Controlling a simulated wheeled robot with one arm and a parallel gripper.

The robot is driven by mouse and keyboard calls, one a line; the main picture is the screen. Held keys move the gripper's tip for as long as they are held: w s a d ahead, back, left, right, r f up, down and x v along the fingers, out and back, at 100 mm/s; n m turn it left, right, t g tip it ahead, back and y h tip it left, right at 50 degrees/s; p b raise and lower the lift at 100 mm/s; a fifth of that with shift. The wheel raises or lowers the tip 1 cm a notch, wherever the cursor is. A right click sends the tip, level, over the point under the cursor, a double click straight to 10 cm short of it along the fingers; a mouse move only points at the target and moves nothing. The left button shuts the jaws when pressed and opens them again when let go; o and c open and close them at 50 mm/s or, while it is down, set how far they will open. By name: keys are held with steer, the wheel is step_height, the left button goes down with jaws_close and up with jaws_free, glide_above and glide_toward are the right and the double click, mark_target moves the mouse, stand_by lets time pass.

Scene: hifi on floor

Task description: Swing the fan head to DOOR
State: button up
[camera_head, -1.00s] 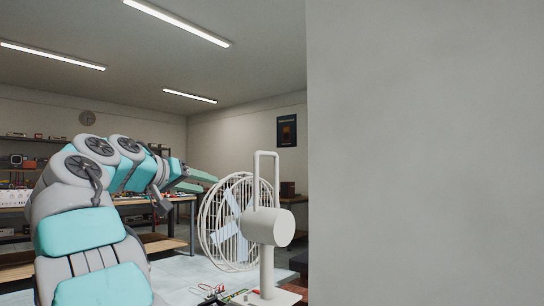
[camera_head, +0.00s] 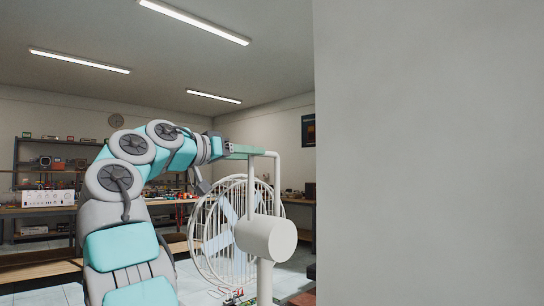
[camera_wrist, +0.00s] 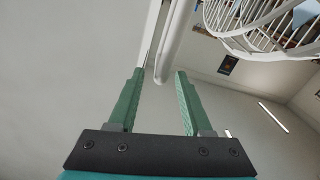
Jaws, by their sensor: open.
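The fan has a white wire cage (camera_head: 222,235) facing away to the left, a white round motor housing (camera_head: 266,238) and a pale post. A white looped handle (camera_head: 278,175) rises above the housing. The fan also shows in the wrist view, its cage (camera_wrist: 265,25) at the upper right. My gripper (camera_head: 262,152) is at the top of the handle in the head view. In the wrist view my gripper (camera_wrist: 160,73) is open, with the handle's bend (camera_wrist: 165,60) in the gap between the green fingertips. I cannot tell whether they touch. No DOOR mark is readable.
A plain grey wall (camera_head: 430,150) fills the right side, close beside the fan. Shelves (camera_head: 45,150) and benches with electronics, including a white device (camera_head: 48,198), stand at the back left. Small wired parts (camera_head: 235,297) lie by the fan's foot.

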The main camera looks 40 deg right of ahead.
mark_target(273, 156)
steer(key=d, duration=0.4)
steer(key=d+p, duration=0.1)
steer(key=d, duration=0.2)
steer(key=shift+w, duration=0.25)
jaws_close()
stand_by(1.1)
